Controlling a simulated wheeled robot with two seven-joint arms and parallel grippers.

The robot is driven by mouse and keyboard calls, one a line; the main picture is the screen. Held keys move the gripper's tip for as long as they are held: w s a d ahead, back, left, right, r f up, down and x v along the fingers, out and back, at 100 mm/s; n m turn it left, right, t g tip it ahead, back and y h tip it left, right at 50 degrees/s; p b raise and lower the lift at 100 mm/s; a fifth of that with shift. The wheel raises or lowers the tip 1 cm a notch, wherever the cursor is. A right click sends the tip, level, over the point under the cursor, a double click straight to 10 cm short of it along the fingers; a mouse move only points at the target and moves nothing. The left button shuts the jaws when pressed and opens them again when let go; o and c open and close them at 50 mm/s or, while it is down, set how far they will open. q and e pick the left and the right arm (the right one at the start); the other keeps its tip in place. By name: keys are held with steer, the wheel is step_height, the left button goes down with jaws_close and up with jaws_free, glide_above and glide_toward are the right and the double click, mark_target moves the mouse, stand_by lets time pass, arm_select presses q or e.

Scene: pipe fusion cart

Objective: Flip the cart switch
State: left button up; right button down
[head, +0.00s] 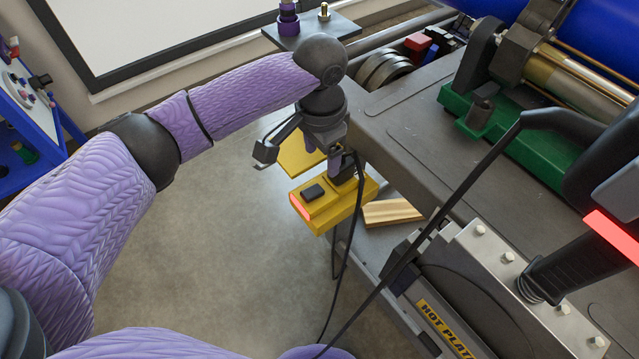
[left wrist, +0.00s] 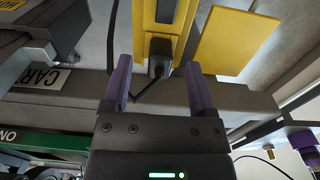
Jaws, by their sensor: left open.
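A yellow switch box (head: 345,205) hangs at the near left edge of the cart, with a black rocker switch (head: 313,192) on its face and a red strip at its left end. A black plug with a cable (left wrist: 158,58) sits at the box's other end. My left gripper (head: 322,150) is open and empty just above that plug end, apart from the rocker. In the left wrist view, its purple fingers (left wrist: 158,66) stand on either side of the plug's line, and the rocker (left wrist: 165,10) is partly cut off at the top. My right gripper is not in view.
The grey cart top (head: 410,125) carries a green-based clamp machine (head: 540,150) and a hot plate unit (head: 447,325). Black cables hang beside the box. A wooden block (head: 391,212) lies below. The floor left of the cart is clear.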

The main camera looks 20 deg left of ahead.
mark_target(319, 188)
arm_select(q)
steer(key=f+b, duration=0.2)
steer(key=f, duration=0.2)
steer(key=f+b, duration=0.2)
steer(key=f, duration=0.2)
steer(key=shift+w+a+f+b, duration=0.1)
steer(key=shift+a+f+b, duration=0.1)
steer(key=shift+f+b, duration=0.2)
steer(key=shift+f, duration=0.25)
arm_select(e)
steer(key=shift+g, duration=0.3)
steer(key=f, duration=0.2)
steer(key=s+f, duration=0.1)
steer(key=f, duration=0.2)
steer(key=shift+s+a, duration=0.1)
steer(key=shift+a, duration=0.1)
